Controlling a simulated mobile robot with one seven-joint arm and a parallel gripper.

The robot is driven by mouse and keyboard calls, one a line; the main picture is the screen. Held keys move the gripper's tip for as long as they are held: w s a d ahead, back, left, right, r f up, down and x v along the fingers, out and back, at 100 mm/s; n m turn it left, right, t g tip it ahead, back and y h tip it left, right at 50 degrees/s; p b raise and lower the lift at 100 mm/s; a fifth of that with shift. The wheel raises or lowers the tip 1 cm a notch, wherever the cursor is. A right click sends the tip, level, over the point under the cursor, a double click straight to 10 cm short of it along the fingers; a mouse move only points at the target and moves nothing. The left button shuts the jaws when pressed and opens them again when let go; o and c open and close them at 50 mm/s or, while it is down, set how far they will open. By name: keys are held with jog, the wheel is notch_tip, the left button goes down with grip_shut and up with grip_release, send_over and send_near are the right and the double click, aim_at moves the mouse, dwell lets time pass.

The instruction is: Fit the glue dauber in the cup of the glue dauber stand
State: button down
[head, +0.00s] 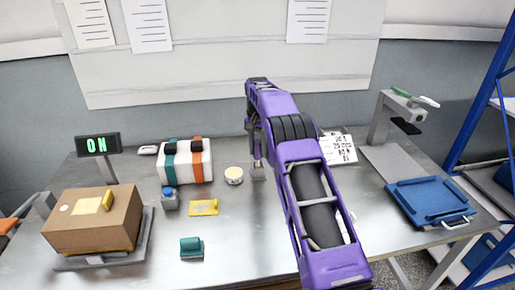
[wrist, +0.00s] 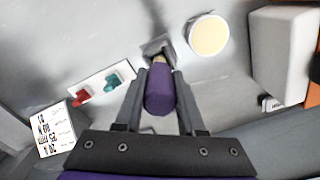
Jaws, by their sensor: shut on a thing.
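My gripper (wrist: 160,75) is shut on the glue dauber (wrist: 159,92), gripping it by its purple handle. The dauber's pale lower end points toward the small grey stand (wrist: 155,46) just beyond the fingertips. The dauber hides part of the stand, so I cannot tell whether its tip is inside the cup or above it. In the head view my gripper (head: 257,150) hangs over the small grey stand (head: 258,173), behind my purple arm. The dauber itself is mostly hidden there.
A round cream-topped tub (head: 233,175) stands just left of the stand. A white case with teal and orange straps (head: 184,164) is farther left. A white tray (wrist: 116,73) holds red and teal pieces beside the gripper. A blue tray (head: 428,200) lies at right.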

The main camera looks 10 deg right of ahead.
jog(key=shift+f+b, duration=0.35)
jog(key=shift+f, duration=0.95)
jog(key=shift+c, duration=2.1)
grip_release()
